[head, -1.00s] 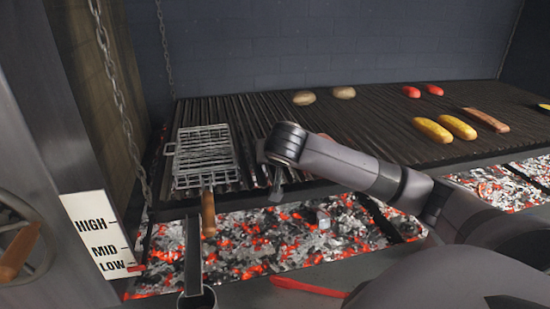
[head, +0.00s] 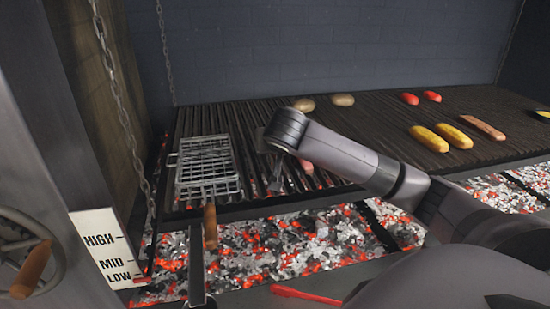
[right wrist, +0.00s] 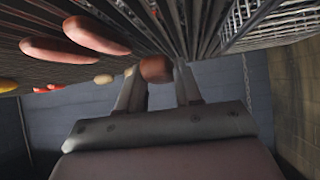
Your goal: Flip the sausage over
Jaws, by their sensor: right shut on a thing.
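In the right wrist view my right gripper (right wrist: 158,78) is shut on a reddish-brown sausage (right wrist: 155,68), seen mostly end-on between the fingertips against the grill bars. Two more brownish-pink sausages (right wrist: 95,35) lie on the bars to the left in that view. In the head view my right gripper (head: 274,182) is over the front part of the grill grate (head: 370,115), just right of the wire basket. My forearm hides most of that area; a small pink piece of sausage (head: 306,165) shows below it.
A wire grill basket (head: 207,165) with a wooden handle lies on the left of the grate. Two potatoes, two red items, two yellow corn cobs (head: 430,138) and a long sausage (head: 483,127) lie farther right. Glowing coals (head: 300,235) are below. A chain (head: 125,120) hangs left.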

